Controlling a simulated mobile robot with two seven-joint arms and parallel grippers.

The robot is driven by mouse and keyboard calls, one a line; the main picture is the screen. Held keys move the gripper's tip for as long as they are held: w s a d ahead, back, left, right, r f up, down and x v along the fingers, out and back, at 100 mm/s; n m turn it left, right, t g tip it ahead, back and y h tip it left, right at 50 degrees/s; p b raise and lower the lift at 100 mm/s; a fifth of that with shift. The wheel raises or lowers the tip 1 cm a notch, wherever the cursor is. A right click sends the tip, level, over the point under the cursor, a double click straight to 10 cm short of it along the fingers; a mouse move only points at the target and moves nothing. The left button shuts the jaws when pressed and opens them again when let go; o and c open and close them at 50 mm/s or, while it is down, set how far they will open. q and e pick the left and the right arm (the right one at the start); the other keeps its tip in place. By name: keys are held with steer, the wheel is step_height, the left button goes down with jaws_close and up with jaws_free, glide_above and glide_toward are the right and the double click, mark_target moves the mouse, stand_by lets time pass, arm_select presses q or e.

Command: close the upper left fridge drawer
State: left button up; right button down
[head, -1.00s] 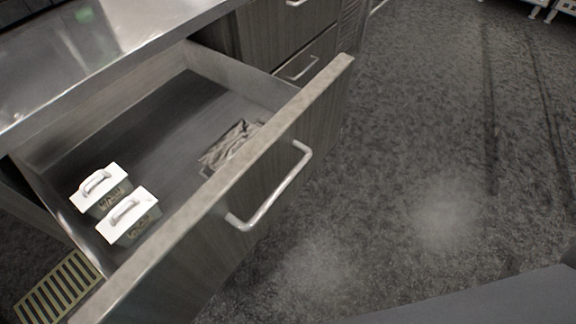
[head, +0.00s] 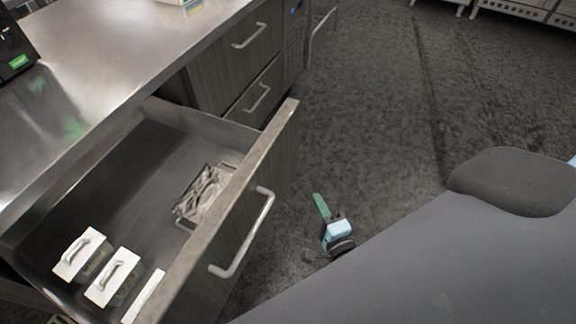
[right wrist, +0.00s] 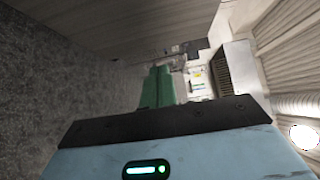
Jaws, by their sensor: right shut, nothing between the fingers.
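The drawer (head: 172,284) stands pulled well out under the steel counter, with a wooden front and a silver bar handle (head: 246,236). Inside it are several white-lidded containers (head: 78,256) and a tray of crumpled-looking items (head: 204,192). My right gripper (head: 319,202) has green fingers and is to the right of the drawer front, apart from the handle, over the dark floor. It is shut and empty. In the right wrist view its green fingers (right wrist: 158,88) are together. My left gripper is not in view.
The steel counter top (head: 130,45) overhangs the drawer. Behind are two closed drawer fronts with handles (head: 256,98) and a door (head: 322,35) that stands ajar. The speckled floor (head: 390,100) to the right is clear. Racks (head: 515,18) stand far off at the top right.

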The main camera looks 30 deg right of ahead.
glide_toward(285, 158)
steer(key=w+d, duration=0.2)
steer(key=d, duration=0.1)
steer(key=w, duration=0.1)
steer(key=w+a, duration=0.1)
steer(key=w, duration=0.1)
steer(key=shift+a+p, duration=0.15)
steer(key=shift+p, duration=0.15)
steer(key=shift+w+a, duration=0.35)
steer(key=shift+w, duration=0.05)
